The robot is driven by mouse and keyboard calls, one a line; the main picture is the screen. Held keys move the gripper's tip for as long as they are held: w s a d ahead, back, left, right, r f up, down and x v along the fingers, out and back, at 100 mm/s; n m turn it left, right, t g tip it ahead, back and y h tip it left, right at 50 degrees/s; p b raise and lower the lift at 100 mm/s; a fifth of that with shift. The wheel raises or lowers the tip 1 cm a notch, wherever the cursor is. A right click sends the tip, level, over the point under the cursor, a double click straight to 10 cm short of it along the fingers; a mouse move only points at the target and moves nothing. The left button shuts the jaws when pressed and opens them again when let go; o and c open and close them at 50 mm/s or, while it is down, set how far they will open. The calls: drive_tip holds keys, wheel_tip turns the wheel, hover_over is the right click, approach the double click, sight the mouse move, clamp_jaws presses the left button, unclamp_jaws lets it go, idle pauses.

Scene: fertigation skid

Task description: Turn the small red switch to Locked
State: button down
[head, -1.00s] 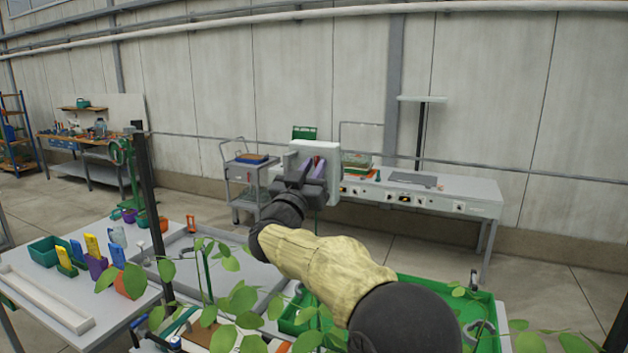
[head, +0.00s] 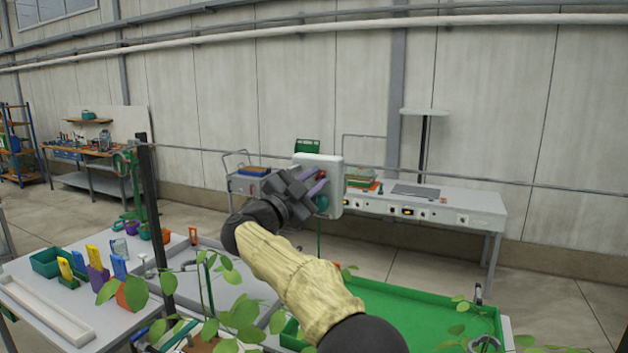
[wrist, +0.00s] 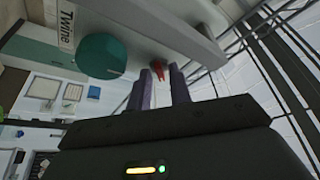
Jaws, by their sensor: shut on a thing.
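The small red switch (wrist: 158,70) sits on the face of a pale box (wrist: 165,22), between the tips of my gripper's two purple fingers (wrist: 161,78). My gripper is shut on it. In the head view, my gripper (head: 317,184) reaches the pale box (head: 335,190) from the left and is tilted, with the red switch (head: 321,175) partly showing at the fingertips. Any position marking by the switch is hidden or too small to read.
A large teal round knob (wrist: 102,56) is beside the switch on the same face, with a label reading "Twine" (wrist: 66,28) near it. A bench with a control panel (head: 425,206) stands behind. A green tray (head: 420,320) and leafy plants are below my arm.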

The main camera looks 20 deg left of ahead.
drive_tip(key=shift+a+m, duration=0.1)
drive_tip(key=shift+m, duration=0.2)
drive_tip(key=c, duration=1.6)
unclamp_jaws()
drive_tip(key=shift+o, duration=0.2)
drive_tip(key=b+v, duration=0.6)
drive_tip(key=v, duration=1.1)
drive_tip(key=shift+s+a+b, duration=0.2)
drive_tip(key=shift+a+b, duration=0.05)
drive_tip(key=shift+b, duration=0.15)
drive_tip(key=shift+w, duration=0.1)
